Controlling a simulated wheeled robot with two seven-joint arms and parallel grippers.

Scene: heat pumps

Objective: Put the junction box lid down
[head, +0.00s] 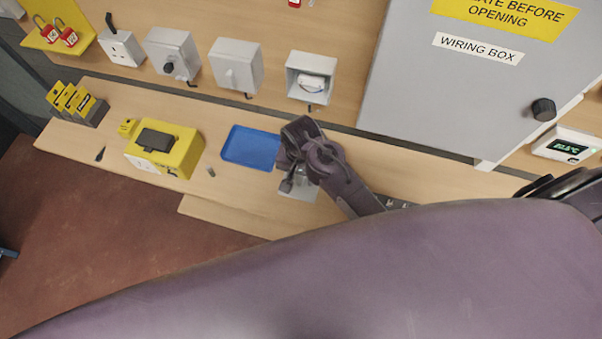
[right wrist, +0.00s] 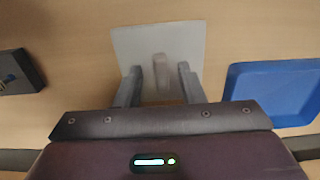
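The junction box lid (head: 303,194) is a flat light-grey plate with a raised grip bar. It lies on the bench, or very close to it, below my right gripper (head: 298,180), which partly hides it in the head view. In the right wrist view the lid (right wrist: 190,42) lies flat with its bar upright between the two fingers of my right gripper (right wrist: 159,82). The fingers are apart, with a gap on each side of the bar. The open junction box (head: 309,79) is on the back board. My left gripper is not in view.
A blue tray (head: 250,147) lies left of the lid; it also shows in the right wrist view (right wrist: 274,92). A yellow box (head: 166,150) stands further left. A dark object (right wrist: 20,72) lies on the other side. The grey wiring box (head: 455,90) rises behind.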

